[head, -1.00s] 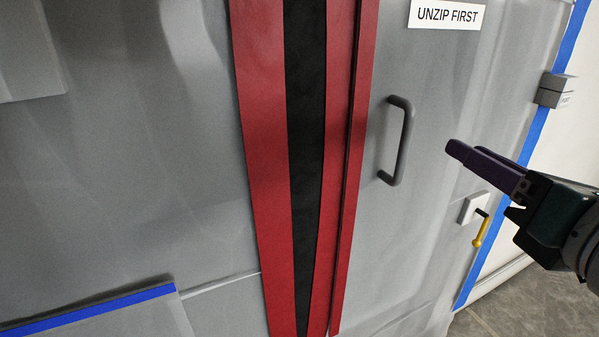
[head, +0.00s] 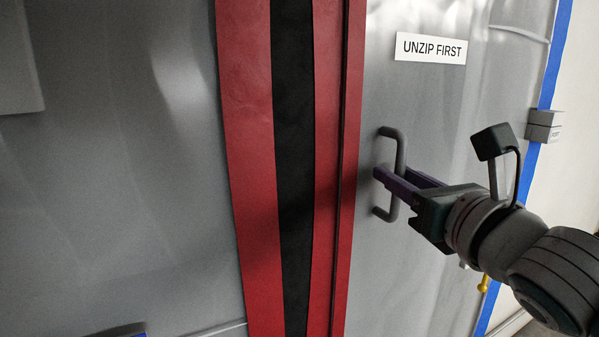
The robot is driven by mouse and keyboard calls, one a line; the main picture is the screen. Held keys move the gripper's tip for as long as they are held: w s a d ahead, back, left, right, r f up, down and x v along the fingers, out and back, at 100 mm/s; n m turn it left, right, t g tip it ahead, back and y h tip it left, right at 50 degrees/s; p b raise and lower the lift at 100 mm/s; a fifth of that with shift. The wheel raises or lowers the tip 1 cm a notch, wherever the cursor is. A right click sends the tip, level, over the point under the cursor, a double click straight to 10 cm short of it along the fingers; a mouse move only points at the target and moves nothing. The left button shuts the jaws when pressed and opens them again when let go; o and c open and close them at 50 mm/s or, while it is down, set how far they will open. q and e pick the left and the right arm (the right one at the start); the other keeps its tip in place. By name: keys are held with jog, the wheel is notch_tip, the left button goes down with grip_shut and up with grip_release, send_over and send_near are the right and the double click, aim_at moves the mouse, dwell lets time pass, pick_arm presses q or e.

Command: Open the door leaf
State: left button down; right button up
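The door leaf (head: 455,110) is a grey sheet at the right with a red edge strip (head: 352,120). Its dark grey handle (head: 388,132) is an upright bar pull. A black gap (head: 292,150) between red strips runs down the middle. My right gripper (head: 392,179) is at the handle, its purple fingers reaching the bar's mid-height. The fingers look spread apart, with the bar at or between their tips; whether they touch it I cannot tell. My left gripper is not in view.
An "UNZIP FIRST" sign (head: 431,48) is on the leaf above the handle. A small grey box (head: 543,126) sits by the blue tape (head: 553,55) at the right. A yellow-handled part (head: 485,283) shows below my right arm.

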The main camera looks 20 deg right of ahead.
jog(key=shift+w, duration=0.15)
grip_shut()
dwell(1.4)
